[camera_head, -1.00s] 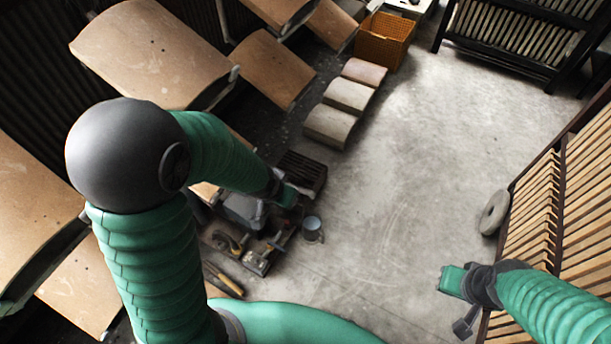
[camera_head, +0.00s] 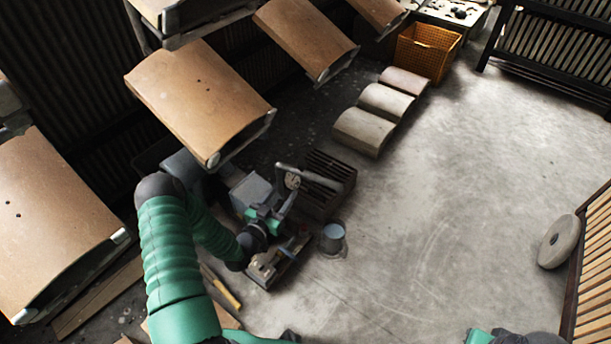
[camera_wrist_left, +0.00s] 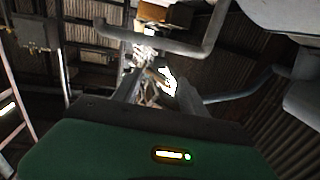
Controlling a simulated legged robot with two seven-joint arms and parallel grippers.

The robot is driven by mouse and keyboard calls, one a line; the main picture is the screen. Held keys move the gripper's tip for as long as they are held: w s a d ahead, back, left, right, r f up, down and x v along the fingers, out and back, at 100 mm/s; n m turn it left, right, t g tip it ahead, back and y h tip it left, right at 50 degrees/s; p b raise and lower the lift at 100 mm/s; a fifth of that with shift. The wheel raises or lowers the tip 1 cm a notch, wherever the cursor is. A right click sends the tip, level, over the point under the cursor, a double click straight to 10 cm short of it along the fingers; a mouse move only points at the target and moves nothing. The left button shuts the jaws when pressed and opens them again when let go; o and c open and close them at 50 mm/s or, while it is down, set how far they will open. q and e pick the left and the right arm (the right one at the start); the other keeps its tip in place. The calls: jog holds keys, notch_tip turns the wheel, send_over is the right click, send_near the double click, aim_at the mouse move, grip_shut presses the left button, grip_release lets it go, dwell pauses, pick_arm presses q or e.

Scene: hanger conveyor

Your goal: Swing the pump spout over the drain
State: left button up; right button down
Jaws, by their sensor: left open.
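The pump shows as a grey box (camera_head: 251,192) low on the floor, left of centre. A bent grey pipe that looks like its spout (camera_head: 318,177) reaches right over a dark slatted box or grate (camera_head: 326,203), which may be the drain; I cannot tell. My left gripper (camera_head: 281,207) is close to the pump, just below the pipe, and open. The left wrist view shows its two fingers apart (camera_wrist_left: 158,88), with a bent grey pipe (camera_wrist_left: 150,39) beyond them. No hold on the pipe is visible. My right gripper (camera_head: 478,337) is cut off at the bottom edge, fingers unseen.
A small bucket (camera_head: 333,239) stands right of the pump. Hanging brown panels (camera_head: 200,101) crowd the upper left. Curved blocks (camera_head: 364,131) and an orange basket (camera_head: 427,52) stand behind. A round stone (camera_head: 559,241) leans by a slatted rack at right. The middle floor is clear.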

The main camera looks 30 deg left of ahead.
aim_at(304, 161)
pick_arm(q)
jog(key=w+b, duration=0.2)
jog(key=w, duration=0.3)
jog(key=w+a+b, duration=0.1)
jog(key=w+b, duration=0.1)
jog(key=w, duration=0.4)
jog(key=w+b, duration=0.3)
jog(key=w, duration=0.2)
jog(key=shift+w+a+r, duration=0.2)
jog(key=shift+w+a, duration=0.1)
jog(key=shift+a, duration=0.05)
jog(key=shift+c, duration=0.2)
grip_shut()
